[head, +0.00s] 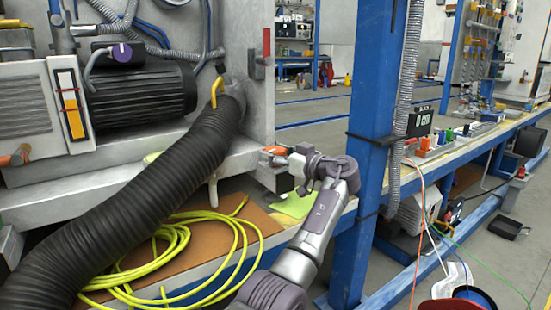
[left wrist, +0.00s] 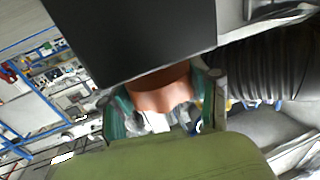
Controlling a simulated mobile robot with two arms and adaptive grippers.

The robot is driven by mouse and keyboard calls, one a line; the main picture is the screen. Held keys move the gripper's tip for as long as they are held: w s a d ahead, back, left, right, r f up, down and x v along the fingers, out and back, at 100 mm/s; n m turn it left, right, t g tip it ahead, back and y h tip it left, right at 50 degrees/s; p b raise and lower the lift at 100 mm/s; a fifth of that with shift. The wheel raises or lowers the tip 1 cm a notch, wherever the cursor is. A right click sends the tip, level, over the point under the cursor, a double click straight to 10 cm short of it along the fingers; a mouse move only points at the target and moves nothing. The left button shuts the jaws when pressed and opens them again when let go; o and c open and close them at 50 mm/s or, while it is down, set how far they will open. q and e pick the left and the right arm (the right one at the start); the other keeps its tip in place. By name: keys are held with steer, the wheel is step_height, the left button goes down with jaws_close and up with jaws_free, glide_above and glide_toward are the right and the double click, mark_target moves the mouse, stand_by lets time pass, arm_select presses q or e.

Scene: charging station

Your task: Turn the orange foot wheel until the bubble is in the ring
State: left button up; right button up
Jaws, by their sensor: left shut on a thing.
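The orange foot wheel (head: 274,149) is at the right front corner of the grey machine, just above the edge of its pale ledge. My left gripper (head: 283,157) reaches it from the right and is shut on it. In the left wrist view the copper-orange wheel (left wrist: 161,88) sits between the green-padded fingers, under a large dark block (left wrist: 130,38). I cannot make out the bubble or its ring in either view. My right gripper is not in view.
A coiled yellow-green cable (head: 165,262) lies on a brown board in front. A blue post (head: 362,150) stands close to the right of my left arm. Open floor lies behind.

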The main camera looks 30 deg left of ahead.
mark_target(285, 155)
arm_select(q)
steer(key=shift+n+g, duration=1.2)
steer(key=shift+g, duration=0.7)
steer(key=o, duration=1.2)
steer(key=shift+c, duration=0.2)
steer(key=d, duration=0.6)
steer(key=shift+w+d, duration=0.15)
steer(key=shift+w, duration=0.05)
steer(key=shift+s+d, duration=0.15)
steer(key=shift+d, duration=0.4)
